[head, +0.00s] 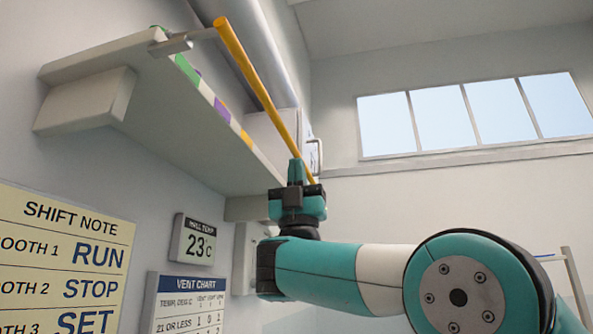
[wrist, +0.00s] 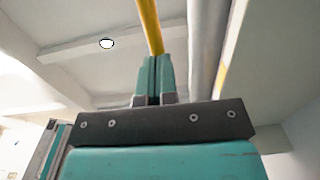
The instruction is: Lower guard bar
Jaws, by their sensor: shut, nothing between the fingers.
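The yellow guard bar (head: 257,88) slants in front of the shelf's front edge in the head view, from a grey bracket (head: 185,43) at the upper left down toward my gripper. My gripper (head: 296,163) is shut, pointing up, at the bar's lower right end. In the wrist view the bar (wrist: 151,28) rises from just beyond the closed fingertips (wrist: 155,60). The fingers overlap the bar in both views, and I cannot tell whether they touch it. The bar's far end is partly hidden behind my gripper.
A grey shelf (head: 170,130) holding several coloured items is fixed to the left wall. A wall display (head: 192,240) reads 23 C, near a shift note (head: 68,260) and a vent chart (head: 185,302). A large pipe (head: 262,45) runs behind the bar. Space right of my gripper looks open.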

